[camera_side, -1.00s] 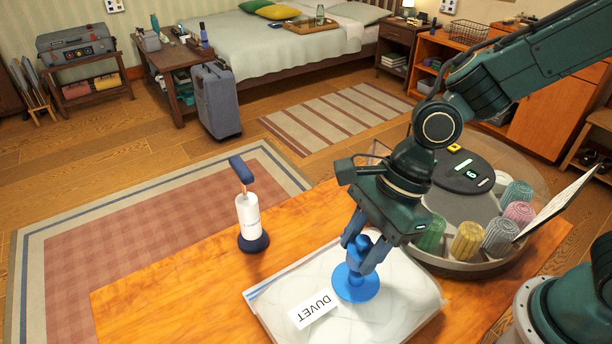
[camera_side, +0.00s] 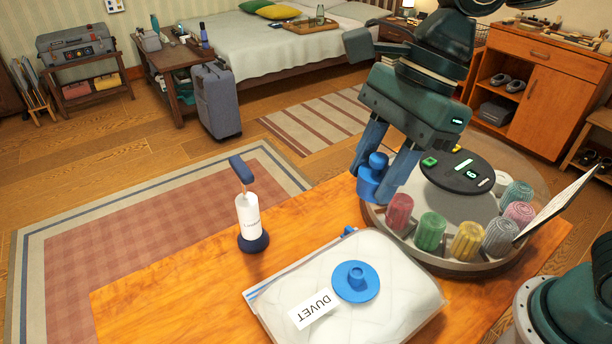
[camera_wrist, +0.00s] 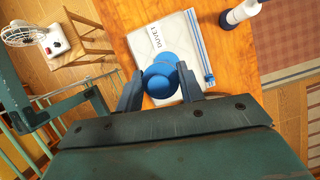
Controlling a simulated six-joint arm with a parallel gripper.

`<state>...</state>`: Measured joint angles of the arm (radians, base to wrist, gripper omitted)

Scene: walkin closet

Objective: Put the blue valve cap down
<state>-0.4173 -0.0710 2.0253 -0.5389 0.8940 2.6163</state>
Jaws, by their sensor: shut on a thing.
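The blue valve cap (camera_side: 371,182) is a short blue cylinder with a knob on top. My gripper (camera_side: 376,187) is shut on it and holds it in the air, above and behind the duvet bag. The duvet bag (camera_side: 400,275) is white and puffy, labelled DUVET, and lies on the wooden table. Its round blue valve (camera_side: 355,291) is uncovered on top. In the wrist view the cap (camera_wrist: 160,84) sits between my fingers, with the bag (camera_wrist: 178,38) below it. The cap's underside is hidden.
A white bottle-like tool (camera_side: 248,215) with a blue base and handle stands left. The table's wood (camera_side: 180,285) is bare at front left.

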